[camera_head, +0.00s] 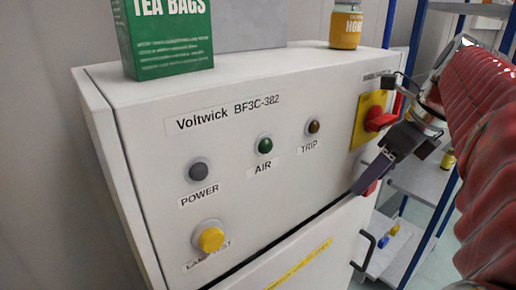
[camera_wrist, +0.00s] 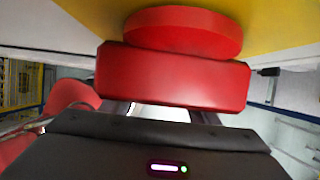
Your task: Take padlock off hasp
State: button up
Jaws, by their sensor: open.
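A red rotary switch handle (camera_head: 379,119) sits on a yellow plate (camera_head: 364,113) at the right of the white cabinet front. In the wrist view, the red handle (camera_wrist: 175,78) fills the upper middle, close to my gripper. My gripper (camera_head: 363,186) is open, with its dark fingers pointing down and left, below the handle. No shackle or hasp can be made out clearly. Nothing is seen held between the fingers.
The cabinet (camera_head: 140,130) carries lamps and a yellow button (camera_head: 211,239). A lower door with a black handle (camera_head: 362,252) is below. A green tea box (camera_head: 164,37) and a jar (camera_head: 345,25) stand on top. Blue shelving (camera_head: 425,190) stands at right.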

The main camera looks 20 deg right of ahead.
jog(key=shift+c, duration=0.2)
jog(key=c, duration=1.1)
jog(key=shift+r, duration=0.15)
jog(key=shift+r, duration=0.45)
jog(key=shift+s+d+r, duration=0.1)
jog(key=shift+s+r, duration=0.1)
jog(key=s+d, duration=0.5)
jog(key=s, duration=0.9)
jog(key=s+d, duration=0.5)
jog(key=s, duration=0.9)
jog(key=s+d, duration=0.5)
jog(key=s, duration=0.9)
